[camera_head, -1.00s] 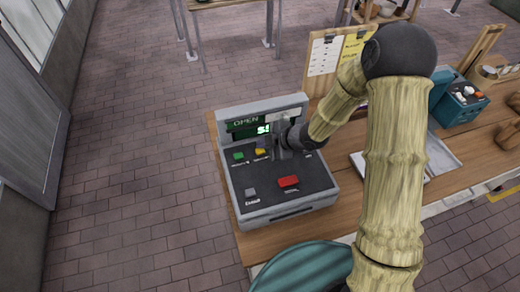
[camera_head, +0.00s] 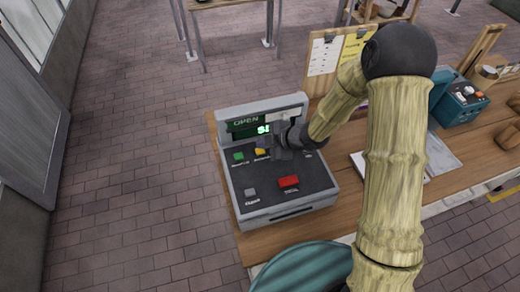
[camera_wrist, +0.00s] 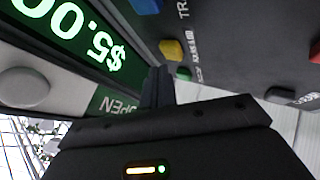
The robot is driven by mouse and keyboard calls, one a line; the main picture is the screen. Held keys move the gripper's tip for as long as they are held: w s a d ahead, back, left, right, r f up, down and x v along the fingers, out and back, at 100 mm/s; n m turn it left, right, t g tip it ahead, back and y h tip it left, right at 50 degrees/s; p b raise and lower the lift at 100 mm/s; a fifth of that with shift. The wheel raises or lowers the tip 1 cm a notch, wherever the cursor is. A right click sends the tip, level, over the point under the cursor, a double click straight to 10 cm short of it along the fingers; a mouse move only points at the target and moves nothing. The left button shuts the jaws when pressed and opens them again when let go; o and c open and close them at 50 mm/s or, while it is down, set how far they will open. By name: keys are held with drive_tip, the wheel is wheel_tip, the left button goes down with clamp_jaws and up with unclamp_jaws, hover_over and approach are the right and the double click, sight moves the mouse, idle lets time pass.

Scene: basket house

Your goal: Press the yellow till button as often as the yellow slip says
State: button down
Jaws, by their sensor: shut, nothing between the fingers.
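The till (camera_head: 250,205) stands on the counter with its sloped button panel facing up. The yellow button (camera_head: 260,152) is in the panel's upper row; it also shows in the wrist view (camera_wrist: 172,49). My gripper (camera_head: 281,155) is shut and empty, just right of the yellow button in the head view. In the wrist view its fingertips (camera_wrist: 158,78) are close to the yellow button, beside the display; I cannot tell whether they touch anything. The yellow slip (camera_head: 354,46) is on the board behind the till; its writing is too small to read.
A green button (camera_head: 238,156), a grey button (camera_head: 250,192) and a red button (camera_head: 289,181) are on the panel. A blue button (camera_wrist: 145,5) shows in the wrist view. The lit display (camera_wrist: 70,25) shows $5.00 upside down. A white sheet hangs on the board (camera_head: 311,80).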

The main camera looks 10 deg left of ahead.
sight(264, 152)
drive_tip(key=shift+f+b, duration=0.3)
drive_tip(key=shift+f, duration=0.1)
drive_tip(key=shift+f+b, duration=0.45)
idle(0.6)
idle(0.4)
drive_tip(key=shift+r+p, duration=0.8)
drive_tip(key=shift+r, duration=0.1)
drive_tip(key=shift+r, duration=0.1)
wheel_tip(264, 152, up, 5)
drive_tip(key=p, duration=0.4)
idle(0.6)
